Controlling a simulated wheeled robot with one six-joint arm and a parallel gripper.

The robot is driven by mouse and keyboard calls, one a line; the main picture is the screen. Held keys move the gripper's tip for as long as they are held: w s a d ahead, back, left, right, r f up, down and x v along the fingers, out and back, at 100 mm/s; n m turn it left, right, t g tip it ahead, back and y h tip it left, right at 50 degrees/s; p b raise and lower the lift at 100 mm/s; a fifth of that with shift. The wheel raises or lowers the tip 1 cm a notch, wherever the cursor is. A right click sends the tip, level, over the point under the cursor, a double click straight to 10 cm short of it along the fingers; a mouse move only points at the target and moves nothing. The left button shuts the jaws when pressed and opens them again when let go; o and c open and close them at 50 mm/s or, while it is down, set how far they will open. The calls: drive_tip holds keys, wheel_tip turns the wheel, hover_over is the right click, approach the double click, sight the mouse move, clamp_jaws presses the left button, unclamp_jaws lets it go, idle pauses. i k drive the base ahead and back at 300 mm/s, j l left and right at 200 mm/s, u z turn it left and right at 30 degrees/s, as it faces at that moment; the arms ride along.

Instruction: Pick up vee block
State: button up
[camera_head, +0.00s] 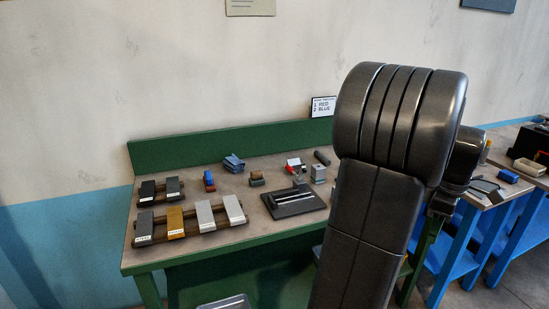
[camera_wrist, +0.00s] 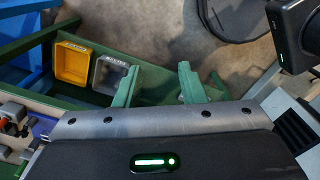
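I cannot tell for sure which piece is the vee block. Small block-like pieces on the green-edged workbench (camera_head: 190,245) include a grey block (camera_head: 318,174), a brown-olive block (camera_head: 257,179) and a blue angular piece (camera_head: 233,163). My gripper (camera_wrist: 160,86) shows in the wrist view with its two green fingers well apart and nothing between them. It points down over the floor and a green lower frame, away from the bench pieces. In the head view my arm hides the gripper and the bench's right end.
Dark, brass and light bars lie on two racks (camera_head: 190,234) at the bench's left. A black flat fixture (camera_head: 294,203) lies mid-bench. A sign (camera_head: 323,106) stands behind. A yellow bin (camera_wrist: 72,62) and grey bin (camera_wrist: 108,74) sit low. Blue tables (camera_head: 475,235) stand right.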

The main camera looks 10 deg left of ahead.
sight(296, 166)
drive_tip(key=i+l+u, duration=0.15)
drive_tip(key=i+u, duration=0.15)
drive_tip(key=u, duration=0.15)
drive_tip(key=i+l+u, duration=0.25)
drive_tip(key=u, duration=0.2)
drive_tip(key=i+l+u, duration=0.2)
drive_tip(key=l+u, duration=0.2)
drive_tip(key=i+l+u, duration=0.15)
drive_tip(key=l+u, duration=0.3)
drive_tip(key=i+l+u, duration=0.15)
drive_tip(key=l, duration=0.2)
drive_tip(key=l+u, duration=0.15)
drive_tip(key=l, duration=0.2)
